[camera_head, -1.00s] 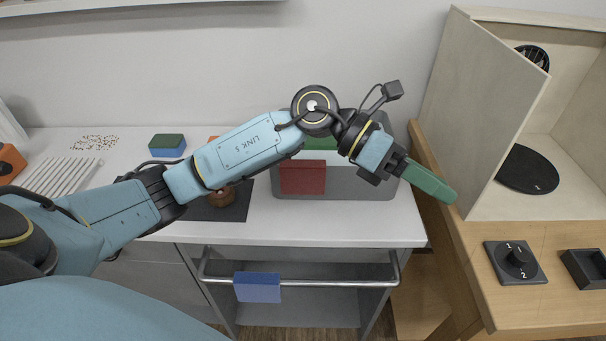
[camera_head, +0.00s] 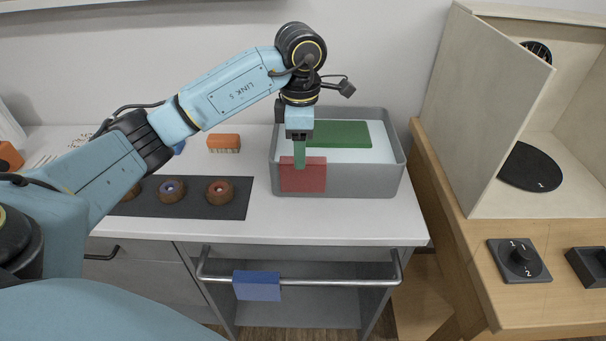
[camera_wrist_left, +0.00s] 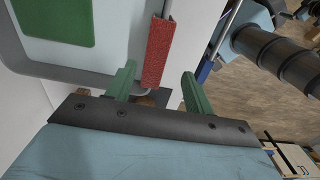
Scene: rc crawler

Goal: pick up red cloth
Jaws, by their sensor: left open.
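The red cloth (camera_head: 302,178) hangs over the front wall of a grey tub (camera_head: 370,184) on the counter. In the left wrist view the red cloth (camera_wrist_left: 158,52) shows as a narrow folded strip over the tub's rim. My left gripper (camera_head: 300,162) points down at the cloth in the head view. In the wrist view its two green fingers (camera_wrist_left: 160,88) are apart, with the lower end of the cloth showing between them. I cannot tell whether they touch it. My right gripper is not in view.
A green board or cloth (camera_head: 338,134) lies in the tub. A dark mat with brown round things (camera_head: 220,192) and an orange sponge (camera_head: 224,142) are to the left. A blue cloth (camera_head: 257,286) hangs on the front rail. An open wooden cabinet door (camera_head: 480,100) stands to the right.

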